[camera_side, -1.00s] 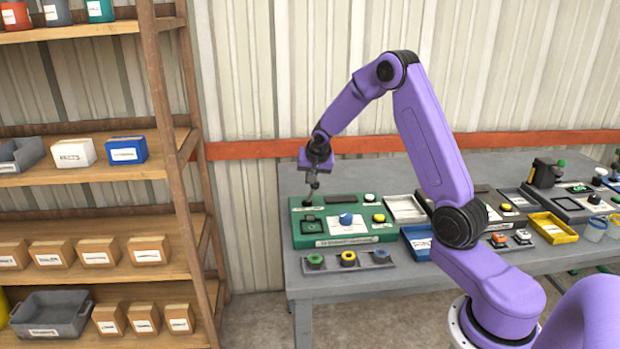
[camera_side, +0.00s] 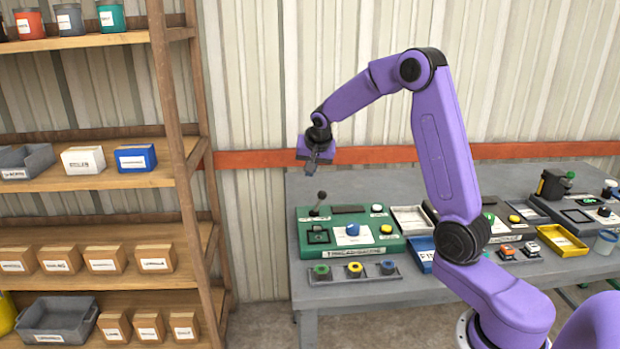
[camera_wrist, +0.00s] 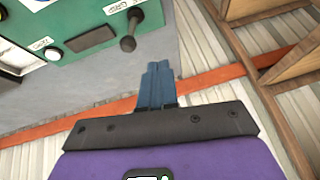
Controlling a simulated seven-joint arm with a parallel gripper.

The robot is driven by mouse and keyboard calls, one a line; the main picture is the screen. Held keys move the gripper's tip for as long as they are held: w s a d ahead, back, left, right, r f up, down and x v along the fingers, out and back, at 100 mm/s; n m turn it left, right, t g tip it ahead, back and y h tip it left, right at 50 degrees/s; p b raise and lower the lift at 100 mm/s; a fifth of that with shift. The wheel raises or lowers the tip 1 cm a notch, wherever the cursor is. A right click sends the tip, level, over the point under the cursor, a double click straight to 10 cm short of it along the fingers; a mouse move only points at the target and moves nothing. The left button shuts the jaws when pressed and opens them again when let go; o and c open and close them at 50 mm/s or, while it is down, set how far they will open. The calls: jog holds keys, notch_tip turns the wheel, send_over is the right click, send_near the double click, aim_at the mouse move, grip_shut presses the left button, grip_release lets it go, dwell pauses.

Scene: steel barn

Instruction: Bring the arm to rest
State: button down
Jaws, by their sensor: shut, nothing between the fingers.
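My purple arm reaches over the left end of the grey workbench (camera_side: 380,290). My gripper (camera_side: 312,172) is shut and empty, held in the air above and apart from the green control panel (camera_side: 378,246). A black-knobbed lever (camera_side: 318,203) stands on the panel's left part, just below the gripper. In the wrist view my gripper (camera_wrist: 158,68) shows its fingers together with nothing between them. The lever (camera_wrist: 130,35) and a corner of the green panel (camera_wrist: 95,48) lie beyond the fingertips, not touching them.
Wooden shelves (camera_side: 172,120) with small boxes stand to the left of the bench. Trays, including a yellow tray (camera_side: 562,238), and more panels fill the bench's right. The air around the gripper is clear.

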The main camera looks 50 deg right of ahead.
jog(key=s+a+r+n+g+y, duration=0.25)
jog(key=s+a+n, duration=0.85)
jog(key=s+a, duration=0.75)
jog(key=s+a+f+n+g+y, duration=0.1)
jog(key=s+a+f+n+g, duration=0.1)
jog(key=s+n, duration=0.9)
jog(key=s+a+f, duration=0.1)
jog(key=s, duration=0.9)
jog(key=shift+s+a+f+n, duration=0.15)
jog(key=shift+s+a+n, duration=0.05)
jog(key=shift+s+n, duration=0.1)
jog(key=shift+w, duration=0.1)
